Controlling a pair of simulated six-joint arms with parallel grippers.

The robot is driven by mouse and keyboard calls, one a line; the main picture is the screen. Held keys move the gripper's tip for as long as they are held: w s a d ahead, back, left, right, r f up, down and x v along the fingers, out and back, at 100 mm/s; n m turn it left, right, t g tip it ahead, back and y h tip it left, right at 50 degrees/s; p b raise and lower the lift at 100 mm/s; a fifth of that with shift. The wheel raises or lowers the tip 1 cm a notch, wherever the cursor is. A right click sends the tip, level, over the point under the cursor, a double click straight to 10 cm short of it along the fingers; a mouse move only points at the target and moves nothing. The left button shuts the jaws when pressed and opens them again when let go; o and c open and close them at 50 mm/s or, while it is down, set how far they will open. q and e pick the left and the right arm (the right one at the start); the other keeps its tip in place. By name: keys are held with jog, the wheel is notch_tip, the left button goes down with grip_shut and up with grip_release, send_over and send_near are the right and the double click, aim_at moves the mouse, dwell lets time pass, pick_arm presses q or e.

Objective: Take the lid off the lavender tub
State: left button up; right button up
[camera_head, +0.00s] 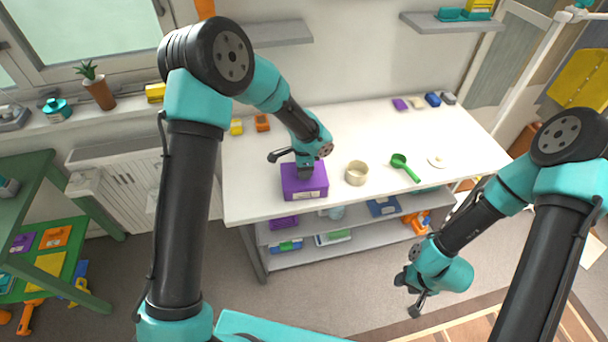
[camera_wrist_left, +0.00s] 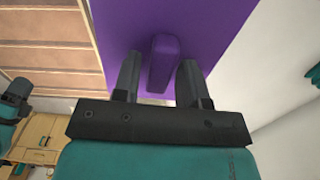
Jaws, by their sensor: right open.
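The lavender tub shows as a purple box (camera_head: 304,187) near the front edge of the white table. In the left wrist view its purple lid (camera_wrist_left: 200,25) has a raised purple handle (camera_wrist_left: 163,62). My left gripper (camera_head: 305,174) is right over the box. In the left wrist view my left gripper's fingers (camera_wrist_left: 159,68) stand open on either side of the handle, with a small gap at each side. My right gripper (camera_head: 410,296) hangs open in front of the table, away from the box and over the floor.
A beige round bowl (camera_head: 356,174) stands just right of the box. A green scoop (camera_head: 404,166) and a small white dish (camera_head: 437,161) lie further right. Small boxes sit at the back of the table (camera_head: 350,130).

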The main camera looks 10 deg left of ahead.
pick_arm(q)
grip_shut()
jog(key=shift+r, duration=0.75)
notch_tip(320, 180, up, 2)
jog(key=s+d, duration=0.2)
jog(key=s, duration=0.5)
jog(key=s+d+r, duration=0.1)
jog(key=s, duration=0.7)
jog(key=shift+s+d+r, duration=0.25)
jog(key=shift+s+d, duration=0.05)
jog(key=shift+d, duration=0.1)
